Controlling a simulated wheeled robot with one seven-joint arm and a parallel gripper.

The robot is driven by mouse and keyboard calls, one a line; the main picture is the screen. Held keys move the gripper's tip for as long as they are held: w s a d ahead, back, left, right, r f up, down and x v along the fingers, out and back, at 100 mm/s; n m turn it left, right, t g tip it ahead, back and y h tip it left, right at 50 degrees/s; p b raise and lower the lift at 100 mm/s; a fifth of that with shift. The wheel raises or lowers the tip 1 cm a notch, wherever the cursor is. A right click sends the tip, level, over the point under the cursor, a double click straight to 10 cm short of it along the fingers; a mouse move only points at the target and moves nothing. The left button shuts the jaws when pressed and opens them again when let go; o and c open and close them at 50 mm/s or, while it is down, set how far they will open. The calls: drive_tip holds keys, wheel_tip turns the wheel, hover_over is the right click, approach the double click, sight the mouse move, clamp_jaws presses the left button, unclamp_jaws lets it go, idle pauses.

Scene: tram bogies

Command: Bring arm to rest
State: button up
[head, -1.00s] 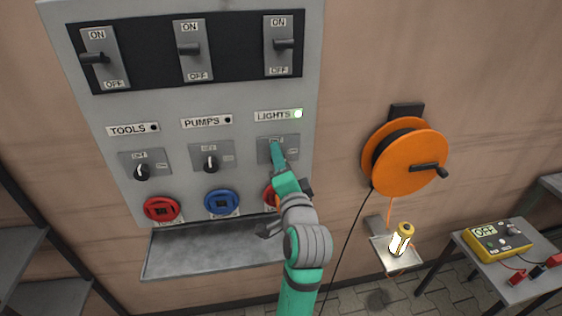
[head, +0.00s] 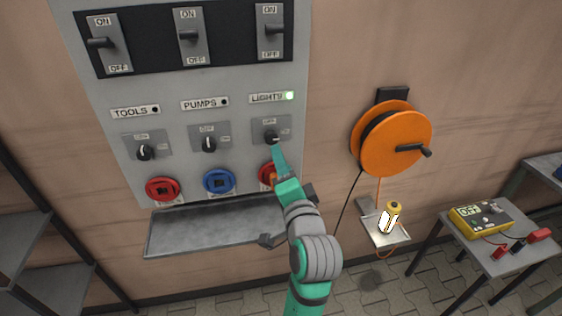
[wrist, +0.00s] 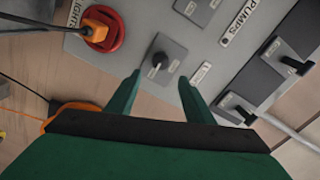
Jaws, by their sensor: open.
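My gripper (head: 277,150) is in front of the LIGHTS column of the grey panel (head: 190,125). In the wrist view its two green fingers (wrist: 158,84) are apart with nothing between them. The dark LIGHTS knob (head: 271,137) shows just past the fingertips; in the wrist view the knob (wrist: 160,61) sits beyond the gap between them, apparently clear of both. My forearm covers part of the red socket below the knob; an orange plug (wrist: 96,32) is in that socket.
A shallow grey tray (head: 190,232) juts out below the panel. An orange cable reel (head: 392,140) hangs to the right. A yellow lantern (head: 389,218) stands on a small shelf. A yellow meter (head: 480,218) lies on a table at right. Bare wall separates panel and reel.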

drive_tip(key=shift+s, duration=0.15)
idle(0.3)
drive_tip(key=s+d+f+n+h, duration=0.1)
drive_tip(key=s+f, duration=0.4)
drive_tip(key=f, duration=0.3)
drive_tip(key=s+d+f+n+g+h, duration=0.1)
drive_tip(key=s+f+n, duration=0.1)
drive_tip(key=s+f, duration=0.5)
drive_tip(key=s+f+n+h, duration=0.15)
drive_tip(key=s+f, duration=0.25)
drive_tip(key=f, duration=0.6)
drive_tip(key=s+a+f+n, duration=0.1)
drive_tip(key=s+f+n, duration=0.1)
drive_tip(key=s, duration=1.1)
drive_tip(key=s+a+f+n+g, duration=0.1)
drive_tip(key=s+n, duration=0.4)
drive_tip(key=s, duration=0.9)
wheel_tip(320, 180, down, 3)
drive_tip(key=shift+s+a+r, duration=0.15)
drive_tip(key=shift+s+a, duration=0.15)
drive_tip(key=shift+a, duration=0.25)
